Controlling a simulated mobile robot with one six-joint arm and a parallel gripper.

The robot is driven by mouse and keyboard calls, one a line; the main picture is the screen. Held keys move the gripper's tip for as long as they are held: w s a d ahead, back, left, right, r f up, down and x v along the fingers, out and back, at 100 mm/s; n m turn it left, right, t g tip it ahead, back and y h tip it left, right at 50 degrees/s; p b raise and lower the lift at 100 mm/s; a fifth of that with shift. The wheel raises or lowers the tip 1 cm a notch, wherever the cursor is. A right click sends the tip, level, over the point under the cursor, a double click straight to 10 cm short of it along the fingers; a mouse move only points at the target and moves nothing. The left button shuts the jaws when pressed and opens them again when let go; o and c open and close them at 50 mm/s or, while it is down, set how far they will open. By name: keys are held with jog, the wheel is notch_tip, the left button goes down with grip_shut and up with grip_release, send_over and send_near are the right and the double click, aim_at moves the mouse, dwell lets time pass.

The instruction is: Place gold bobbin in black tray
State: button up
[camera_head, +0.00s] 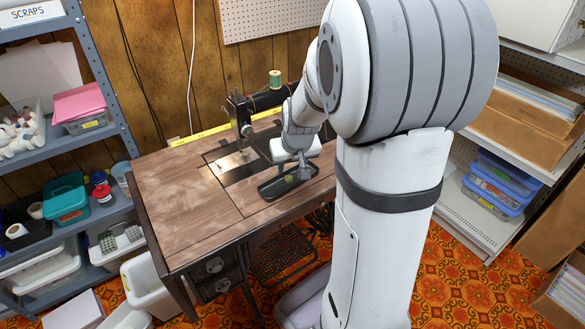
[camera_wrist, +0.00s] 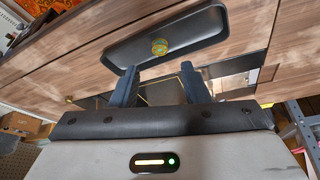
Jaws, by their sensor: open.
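The black tray (camera_head: 270,190) lies on the sewing table's top, near its front right. It also shows in the wrist view (camera_wrist: 198,28). The gold bobbin (camera_wrist: 159,46) is inside the tray, near its middle, in the wrist view. In the head view it is too small to make out surely. My gripper (camera_wrist: 158,67) is open and empty, its two dark fingers spread apart just short of the bobbin. In the head view my gripper (camera_head: 303,168) is over the tray's right part. My arm hides the table's right end.
A black sewing machine (camera_head: 245,118) with a green thread spool (camera_head: 275,79) stands behind the tray. The wooden tabletop (camera_head: 180,195) is clear on the left. Shelves (camera_head: 90,100) stand at the left and right.

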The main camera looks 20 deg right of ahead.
jog(key=v, duration=0.5)
jog(key=shift+s+r+p, duration=0.15)
jog(key=shift+r+p, duration=0.2)
jog(key=shift+r, duration=0.05)
jog(key=s+a+r+g+p, duration=0.1)
jog(key=s+a+r+p, duration=0.3)
jog(key=s+r, duration=0.3)
jog(key=s+a+r+n+p, duration=0.1)
jog(key=s+a+r+p, duration=0.4)
jog(key=s, duration=0.6)
jog(key=shift+a+r+n+g+y+p, duration=0.35)
jog(key=shift+r+p, duration=0.55)
jog(key=shift+p, duration=0.35)
jog(key=shift+d, duration=0.1)
jog(key=shift+c, duration=0.6)
